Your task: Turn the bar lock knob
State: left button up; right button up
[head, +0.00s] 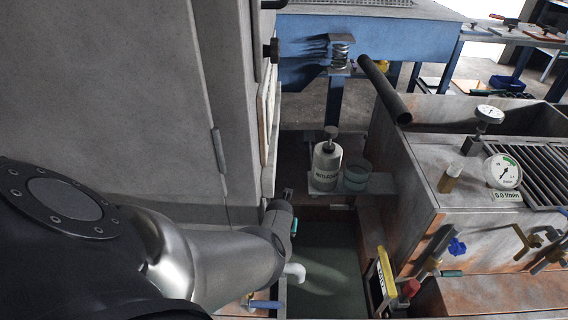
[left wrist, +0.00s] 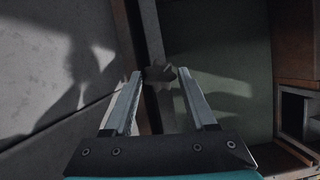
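A dark star-shaped knob (left wrist: 160,74) shows in the left wrist view, in front of a dark upright bar. My left gripper (left wrist: 161,75) is open, with one finger to each side of the knob in the picture. I cannot tell whether the fingertips reach around it or stop short, and no contact is clear. In the head view my left gripper (head: 286,195) is small and partly hidden by its own arm, close to the grey cabinet's lower edge. The star knob cannot be made out there. My right gripper is not in view.
A grey cabinet (head: 110,90) fills the left, with a black knob (head: 272,50) on its side. A tank (head: 330,262) lies below. Gauges and valves crowd the right bench (head: 430,150).

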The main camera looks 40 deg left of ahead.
pick_arm(q)
jog(key=o, duration=0.4)
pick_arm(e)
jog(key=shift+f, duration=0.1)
